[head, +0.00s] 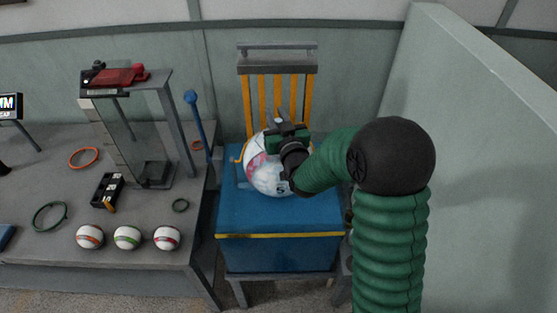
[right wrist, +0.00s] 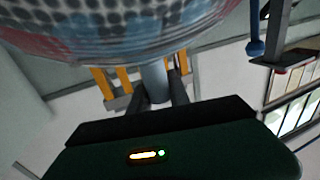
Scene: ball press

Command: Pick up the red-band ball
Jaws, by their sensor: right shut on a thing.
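Three white banded balls stand in a row at the front of the grey table in the head view. The red-band ball (head: 167,237) is the rightmost; the others are a green-band ball (head: 128,237) and an orange-band ball (head: 90,236). My right gripper (head: 281,133) is well away from them, at the large pale sphere (head: 265,170) on the blue box. In the right wrist view my right gripper (right wrist: 160,93) is shut on a pale blue-grey post (right wrist: 155,80), just below the dotted sphere (right wrist: 110,30). My left gripper is not in view.
The blue box (head: 280,252) has a yellow slatted rack (head: 262,100) behind it. A pale partition (head: 480,150) closes the right side.

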